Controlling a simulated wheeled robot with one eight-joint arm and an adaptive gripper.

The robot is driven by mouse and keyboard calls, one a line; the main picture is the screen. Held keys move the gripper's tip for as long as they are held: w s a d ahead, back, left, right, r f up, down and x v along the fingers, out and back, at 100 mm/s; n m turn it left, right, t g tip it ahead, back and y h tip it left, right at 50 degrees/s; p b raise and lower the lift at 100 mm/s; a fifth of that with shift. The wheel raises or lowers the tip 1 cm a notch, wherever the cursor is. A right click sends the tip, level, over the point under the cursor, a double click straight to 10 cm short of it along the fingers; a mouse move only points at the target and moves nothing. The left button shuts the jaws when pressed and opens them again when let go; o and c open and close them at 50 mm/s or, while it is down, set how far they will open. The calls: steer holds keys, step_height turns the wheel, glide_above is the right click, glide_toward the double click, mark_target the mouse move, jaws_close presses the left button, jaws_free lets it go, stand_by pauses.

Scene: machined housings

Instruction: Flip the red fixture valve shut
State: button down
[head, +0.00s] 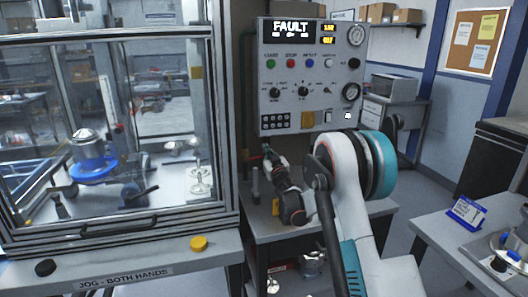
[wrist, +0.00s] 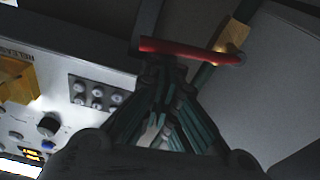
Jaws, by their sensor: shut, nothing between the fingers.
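The red fixture valve's lever (wrist: 190,50) shows in the wrist view as a red bar running across the top middle, with its right end by a brass valve body (wrist: 232,38). My gripper (wrist: 165,62) is shut and empty, its fingertips right at the lever's left half. I cannot tell whether they touch it. In the head view my gripper (head: 268,152) is just below the control panel, in front of the bench.
The control panel (head: 308,80) reads FAULT and stands just above my gripper; its buttons show at the left of the wrist view. A glazed enclosure (head: 222,120) stands at the left. A side table (head: 430,222) with a blue sign (head: 467,212) is at the right.

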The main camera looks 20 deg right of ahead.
steer(key=shift+d+f+m, duration=0.25)
steer(key=shift+f+m, duration=0.35)
steer(key=shift+m, duration=0.4)
step_height(320, 180, up, 10)
stand_by(0.5)
